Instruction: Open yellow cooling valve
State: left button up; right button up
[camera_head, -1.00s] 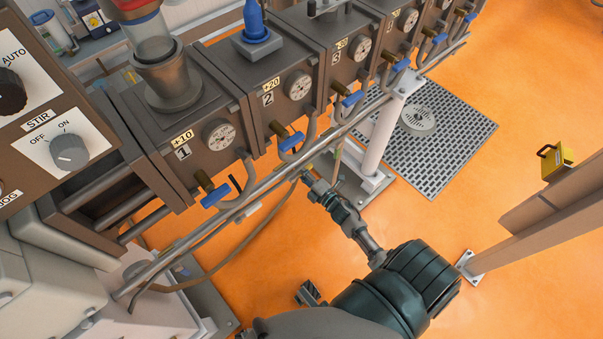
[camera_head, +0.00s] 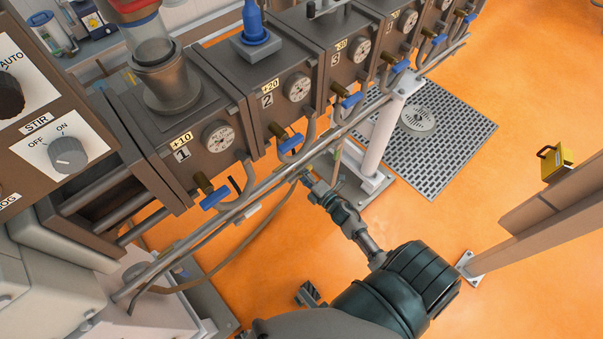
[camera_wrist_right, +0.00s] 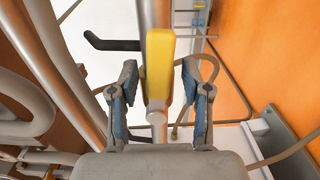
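The yellow valve handle (camera_wrist_right: 159,65) is an upright, flat bar in the upper middle of the right wrist view. It joins a grey metal stem below it. My right gripper (camera_wrist_right: 158,92) is open, with one blue-padded finger on each side of the handle. A gap shows on both sides, so the fingers do not appear to touch it. In the head view my right arm reaches from the bottom toward the metal rail, and its fingers cannot be made out there. The yellow handle cannot be made out there either. My left gripper is not in view.
A row of numbered barrel blocks (camera_head: 205,115) with gauges and blue-handled valves (camera_head: 214,197) runs along the machine. A metal rail (camera_head: 262,187) passes below them. A black lever (camera_wrist_right: 110,43) lies left of the yellow handle. Open orange floor (camera_head: 430,215) lies to the right.

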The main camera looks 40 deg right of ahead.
jog(key=shift+r, duration=0.1)
jog(key=shift+s, duration=0.15)
jog(key=s+d, duration=0.1)
jog(key=s, duration=1)
jog(key=shift+s, duration=0.3)
jog(key=shift+c, duration=0.3)
